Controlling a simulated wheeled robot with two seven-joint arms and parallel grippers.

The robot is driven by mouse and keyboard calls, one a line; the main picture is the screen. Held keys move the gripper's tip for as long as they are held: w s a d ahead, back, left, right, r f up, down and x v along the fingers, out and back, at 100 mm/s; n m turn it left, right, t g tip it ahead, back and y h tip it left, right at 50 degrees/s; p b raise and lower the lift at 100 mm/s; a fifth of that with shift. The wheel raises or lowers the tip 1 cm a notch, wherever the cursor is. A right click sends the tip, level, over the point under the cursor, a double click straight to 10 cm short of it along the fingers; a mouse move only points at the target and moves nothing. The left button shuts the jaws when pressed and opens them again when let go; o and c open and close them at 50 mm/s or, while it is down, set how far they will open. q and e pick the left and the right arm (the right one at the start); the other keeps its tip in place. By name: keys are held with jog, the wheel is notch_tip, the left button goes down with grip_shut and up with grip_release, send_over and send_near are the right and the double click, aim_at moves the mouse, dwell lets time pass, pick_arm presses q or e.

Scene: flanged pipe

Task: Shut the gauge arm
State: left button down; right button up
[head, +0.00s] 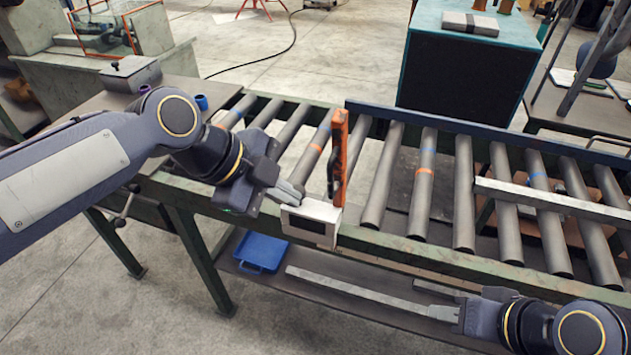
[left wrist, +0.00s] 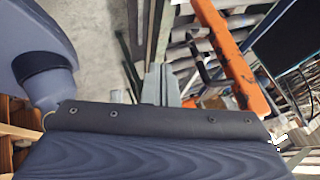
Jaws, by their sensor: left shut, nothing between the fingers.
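The gauge arm is an orange bar (head: 339,160) standing upright at the near rail of the roller conveyor, by a white box with a dark panel (head: 310,222). A dark handle (head: 333,178) is on its left side. My left gripper (head: 298,194) is shut and empty, with its tips just left of the bar and above the box. In the left wrist view the shut fingers (left wrist: 161,85) are left of the orange bar (left wrist: 232,55), with a gap between them. My right gripper (head: 445,312) is low at the bottom right; its finger opening is unclear.
Grey rollers (head: 465,190) run to the right, with a pale rail (head: 550,200) across them. A blue tray (head: 260,252) and a long pale bar (head: 350,289) lie on the lower shelf. A teal-topped cabinet (head: 470,70) stands behind the conveyor.

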pick_arm(q)
jog(key=w+d+f+p, duration=0.1)
jog(key=w+d+f, duration=0.1)
jog(key=w+d, duration=0.2)
jog(key=shift+w+d+f+p, duration=0.25)
jog(key=shift+f+p, duration=0.15)
